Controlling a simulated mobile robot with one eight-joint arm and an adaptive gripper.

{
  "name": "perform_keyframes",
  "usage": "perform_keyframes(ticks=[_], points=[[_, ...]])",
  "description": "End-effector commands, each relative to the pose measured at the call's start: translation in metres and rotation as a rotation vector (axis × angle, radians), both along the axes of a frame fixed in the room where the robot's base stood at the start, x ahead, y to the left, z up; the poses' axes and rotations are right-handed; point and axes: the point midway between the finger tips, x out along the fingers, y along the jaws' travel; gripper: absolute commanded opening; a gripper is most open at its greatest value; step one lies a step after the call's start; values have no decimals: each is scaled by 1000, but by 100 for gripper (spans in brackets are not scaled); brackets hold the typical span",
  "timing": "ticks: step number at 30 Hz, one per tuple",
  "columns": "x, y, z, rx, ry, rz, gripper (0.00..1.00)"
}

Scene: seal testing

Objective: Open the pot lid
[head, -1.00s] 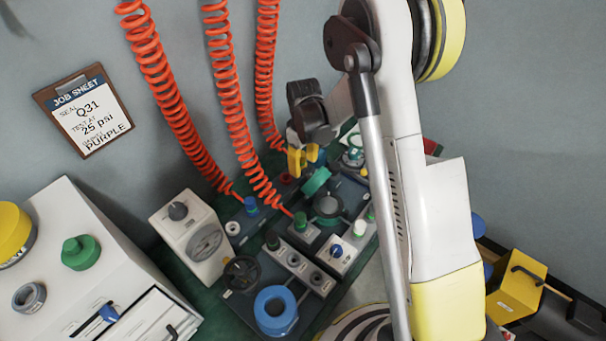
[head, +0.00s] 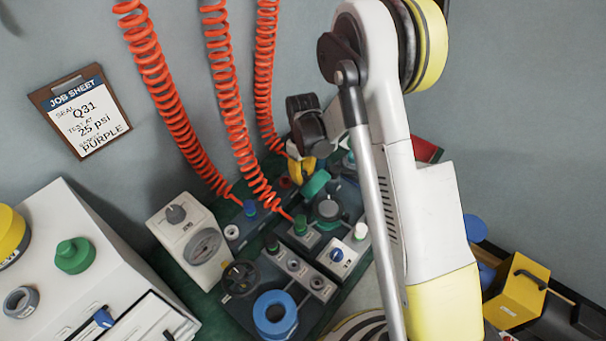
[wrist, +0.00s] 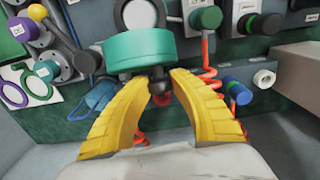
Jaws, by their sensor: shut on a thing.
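The pot lid is a thick green disc (head: 315,184) tilted on edge beside the dark round pot (head: 328,209) in the head view. In the wrist view the lid (wrist: 140,48) is large, with a dark hub and knob on its near side. My gripper (wrist: 160,82) has its two yellow fingers closed in on that dark knob from both sides. Whether the lid still touches the pot is unclear.
Red coiled hoses (head: 230,110) hang close to the left of my gripper. A white box with a dial (head: 190,235), a blue ring (head: 275,313) and several small knobbed blocks crowd the green bench. A job sheet (head: 83,110) is on the wall at left.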

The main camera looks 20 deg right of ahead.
Motion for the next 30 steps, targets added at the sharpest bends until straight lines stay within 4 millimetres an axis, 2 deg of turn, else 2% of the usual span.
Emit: perform_keyframes(ticks=[6,13,14,15,16,25,30], points=[[19,13,-8,1,-2,2,0],[19,12,-6,1,-2,0,0],[19,12,-6,1,-2,0,32],[19,12,-6,1,-2,0,44],[19,12,-6,1,-2,0,51],[18,12,-5,1,-1,0,51],[18,12,13,1,-1,0,51]])
